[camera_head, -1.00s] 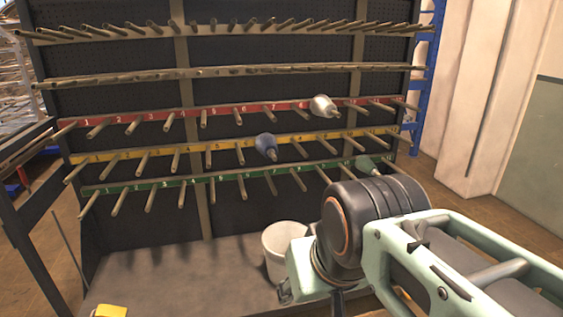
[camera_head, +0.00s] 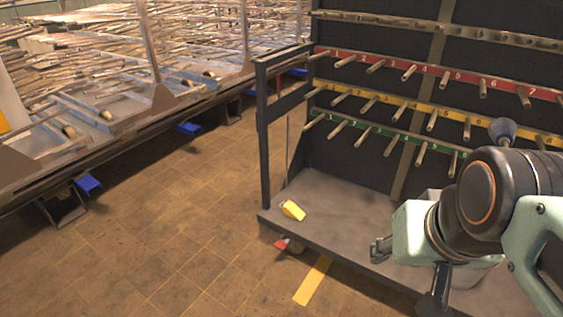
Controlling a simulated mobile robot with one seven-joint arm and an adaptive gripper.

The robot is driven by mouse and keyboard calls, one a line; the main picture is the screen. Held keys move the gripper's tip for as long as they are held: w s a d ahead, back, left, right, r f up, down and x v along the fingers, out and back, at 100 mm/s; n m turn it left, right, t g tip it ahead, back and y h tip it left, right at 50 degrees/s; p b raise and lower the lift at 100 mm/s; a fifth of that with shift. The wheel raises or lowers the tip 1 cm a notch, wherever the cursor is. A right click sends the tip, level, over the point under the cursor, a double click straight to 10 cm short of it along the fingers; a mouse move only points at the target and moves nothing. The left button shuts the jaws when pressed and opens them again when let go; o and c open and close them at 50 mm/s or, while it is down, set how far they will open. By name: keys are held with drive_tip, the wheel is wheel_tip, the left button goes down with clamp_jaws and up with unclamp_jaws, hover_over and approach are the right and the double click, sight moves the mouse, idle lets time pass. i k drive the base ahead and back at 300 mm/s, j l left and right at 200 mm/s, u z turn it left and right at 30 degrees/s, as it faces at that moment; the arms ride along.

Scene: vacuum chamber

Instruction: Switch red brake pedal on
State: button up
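A small red pedal (camera_head: 281,244) sticks out low at the front left corner of the cart, by a caster wheel (camera_head: 296,247) near the floor. It is too small to tell whether it is up or pressed down. My gripper (camera_head: 380,250) is at the lower right, partly hidden by my own arm. It appears in front of the cart, to the right of the pedal and apart from it. Its fingers are not clear enough to tell open from shut.
The dark cart's base (camera_head: 330,207) carries a yellow wedge-like object (camera_head: 292,210) and a pegboard with red, yellow and green numbered rails. A yellow strip (camera_head: 313,281) lies on the floor. Long racks (camera_head: 150,100) stand at left. The tiled floor between is clear.

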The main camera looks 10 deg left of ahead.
sight(282, 244)
drive_tip(key=u, duration=0.55)
drive_tip(key=z, duration=1.35)
drive_tip(key=i+u, duration=0.1)
drive_tip(key=u, duration=0.4)
drive_tip(key=i+u, duration=0.15)
drive_tip(key=u, duration=0.3)
drive_tip(key=i+l+u, duration=0.1)
drive_tip(key=u, duration=0.4)
drive_tip(key=i+j, duration=0.15)
drive_tip(key=j, duration=0.15)
drive_tip(key=i+j, duration=0.2)
drive_tip(key=i+j+z, duration=0.2)
drive_tip(key=j, duration=0.15)
drive_tip(key=i+j+z, duration=0.15)
drive_tip(key=j, duration=0.2)
drive_tip(key=i+j+z, duration=0.2)
drive_tip(key=j, duration=0.2)
drive_tip(key=j+z, duration=0.15)
drive_tip(key=j, duration=0.25)
drive_tip(key=i, duration=0.05)
